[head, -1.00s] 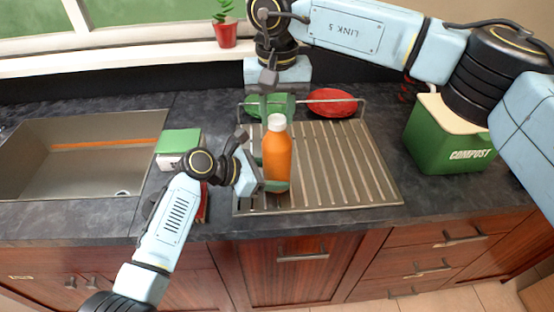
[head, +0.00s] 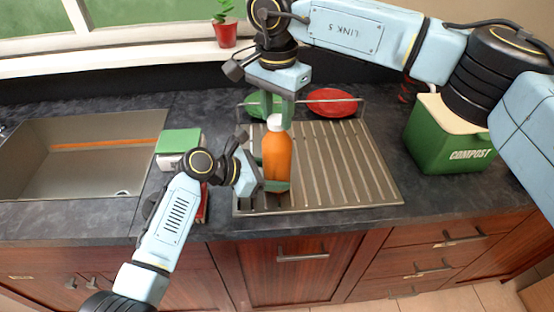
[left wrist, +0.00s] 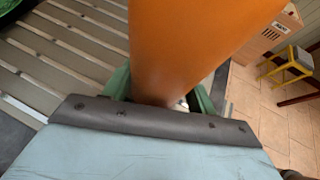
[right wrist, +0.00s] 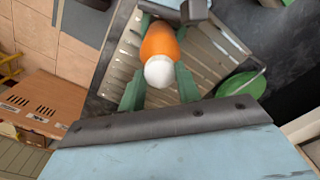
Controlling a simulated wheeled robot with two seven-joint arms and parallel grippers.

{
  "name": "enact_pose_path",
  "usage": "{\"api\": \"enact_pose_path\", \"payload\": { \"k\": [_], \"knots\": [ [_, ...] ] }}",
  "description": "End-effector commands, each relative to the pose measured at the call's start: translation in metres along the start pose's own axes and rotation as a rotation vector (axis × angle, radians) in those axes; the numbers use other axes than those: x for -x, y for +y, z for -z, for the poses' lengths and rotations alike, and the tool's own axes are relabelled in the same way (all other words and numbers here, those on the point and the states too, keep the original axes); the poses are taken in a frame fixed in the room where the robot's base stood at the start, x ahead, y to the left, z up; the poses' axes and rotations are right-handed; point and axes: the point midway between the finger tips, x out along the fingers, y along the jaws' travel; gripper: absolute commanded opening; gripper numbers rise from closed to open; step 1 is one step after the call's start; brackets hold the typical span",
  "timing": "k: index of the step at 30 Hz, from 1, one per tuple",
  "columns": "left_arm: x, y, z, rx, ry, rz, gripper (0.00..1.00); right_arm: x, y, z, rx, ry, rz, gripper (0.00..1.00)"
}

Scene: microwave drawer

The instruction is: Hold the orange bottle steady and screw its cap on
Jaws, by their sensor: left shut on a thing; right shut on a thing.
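The orange bottle (head: 277,158) is upright over the front left part of the metal drying rack (head: 345,170). My left gripper (head: 276,187) is shut around its lower body; its green fingers flank the orange bottle (left wrist: 185,45) in the left wrist view. The white cap (head: 275,122) sits at the top of the bottle. My right gripper (head: 283,108) comes from above and is shut on the cap. In the right wrist view, the white cap (right wrist: 159,72) lies between the green fingers. I cannot tell how tight the cap is, or whether the bottle's base touches the rack.
A red dish (head: 332,102) and a green dish (head: 262,104) stand at the rack's back. A green compost bin (head: 446,138) is to the right. A sponge-like green and white block (head: 179,142) and the sink (head: 80,155) are to the left. The rack's right half is clear.

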Motion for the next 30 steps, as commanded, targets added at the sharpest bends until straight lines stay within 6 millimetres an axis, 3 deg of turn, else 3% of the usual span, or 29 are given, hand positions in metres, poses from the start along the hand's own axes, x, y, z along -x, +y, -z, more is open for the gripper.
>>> {"api": "enact_pose_path", "payload": {
  "k": [5, 12, 20, 30],
  "knots": [
    [-0.0001, -0.0001, 0.0002, 0.000, 0.001, 0.000, 0.16, 0.0001, -0.0002, -0.0003, -0.083, 0.000, 0.000, 0.06],
    [-0.0001, -0.0001, 0.0002, 0.000, 0.001, 0.000, 0.16, 0.0002, -0.0002, -0.0003, -0.353, -0.001, 0.000, 0.06],
    [-0.0001, -0.0001, 0.0003, 0.000, 0.001, 0.000, 0.16, 0.0002, -0.0002, -0.0003, -0.500, -0.001, 0.000, 0.06],
    [-0.0001, -0.0001, 0.0004, 0.000, 0.001, 0.000, 0.16, 0.0003, -0.0001, -0.0002, -0.826, -0.001, 0.000, 0.06]
  ]
}}
